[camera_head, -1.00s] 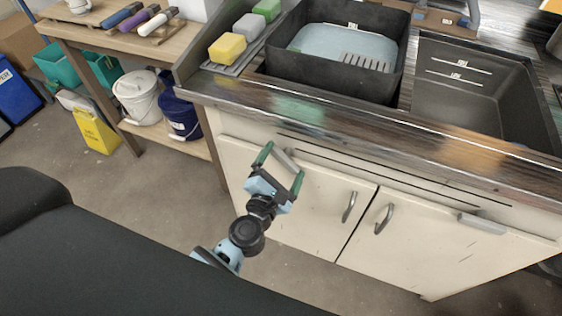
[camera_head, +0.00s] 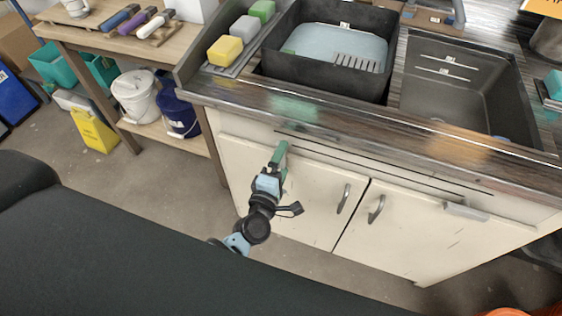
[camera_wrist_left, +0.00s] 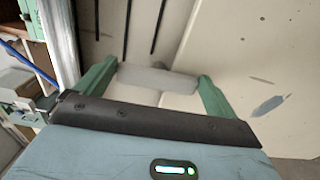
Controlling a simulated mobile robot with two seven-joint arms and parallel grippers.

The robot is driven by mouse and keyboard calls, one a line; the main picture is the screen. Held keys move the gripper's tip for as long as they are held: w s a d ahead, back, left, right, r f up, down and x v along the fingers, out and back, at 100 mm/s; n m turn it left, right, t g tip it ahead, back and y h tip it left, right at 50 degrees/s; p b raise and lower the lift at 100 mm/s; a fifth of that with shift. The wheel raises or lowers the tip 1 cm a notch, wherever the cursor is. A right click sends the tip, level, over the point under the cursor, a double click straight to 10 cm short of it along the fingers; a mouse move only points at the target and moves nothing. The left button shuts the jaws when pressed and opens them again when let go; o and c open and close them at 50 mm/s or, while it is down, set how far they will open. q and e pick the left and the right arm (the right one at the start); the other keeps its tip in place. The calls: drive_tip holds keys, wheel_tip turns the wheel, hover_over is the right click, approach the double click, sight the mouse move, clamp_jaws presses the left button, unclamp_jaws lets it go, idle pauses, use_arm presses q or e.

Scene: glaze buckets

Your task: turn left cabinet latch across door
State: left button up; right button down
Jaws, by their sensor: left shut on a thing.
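The left latch (camera_wrist_left: 158,80) is a short grey bar near the top edge of the left cabinet door (camera_head: 312,201). My left gripper (camera_head: 279,153) has its green fingers at the bar's two ends in the left wrist view (camera_wrist_left: 157,82), shut on it. There the bar lies square to the dark slots in the cabinet front, so it stands roughly upright across the door's top edge. In the head view the gripper hides the latch. My right gripper is out of view.
The right door (camera_head: 425,235) has a similar latch (camera_head: 466,211) lying lengthwise along its top. Handles (camera_head: 343,198) and (camera_head: 376,210) stick out near the doors' meeting edges. The counter edge (camera_head: 350,135) overhangs above. A shelf table with a white bucket (camera_head: 136,96) and blue bucket (camera_head: 179,112) stands left.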

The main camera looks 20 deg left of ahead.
use_arm(q)
drive_tip(key=shift+m, duration=0.3)
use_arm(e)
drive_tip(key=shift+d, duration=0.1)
use_arm(q)
drive_tip(key=o, duration=0.6)
drive_tip(key=shift+s+a, duration=0.15)
drive_tip(key=shift+s, duration=3.85)
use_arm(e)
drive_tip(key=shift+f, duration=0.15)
use_arm(q)
drive_tip(key=s+a+f+m+g+p, duration=0.1)
drive_tip(key=s+f+m+g, duration=0.1)
drive_tip(key=s+m, duration=0.4)
drive_tip(key=s+a+f+m+g+h+p, duration=0.1)
drive_tip(key=s+a+f+m+g+p, duration=0.1)
drive_tip(key=s+m+g, duration=0.2)
drive_tip(key=s+a+f+m+g+p, duration=0.2)
drive_tip(key=s+m, duration=0.7)
drive_tip(key=s, duration=0.7)
drive_tip(key=shift+s+a+f+g, duration=0.15)
drive_tip(key=shift+s+f+g, duration=0.1)
drive_tip(key=shift+f+g, duration=0.3)
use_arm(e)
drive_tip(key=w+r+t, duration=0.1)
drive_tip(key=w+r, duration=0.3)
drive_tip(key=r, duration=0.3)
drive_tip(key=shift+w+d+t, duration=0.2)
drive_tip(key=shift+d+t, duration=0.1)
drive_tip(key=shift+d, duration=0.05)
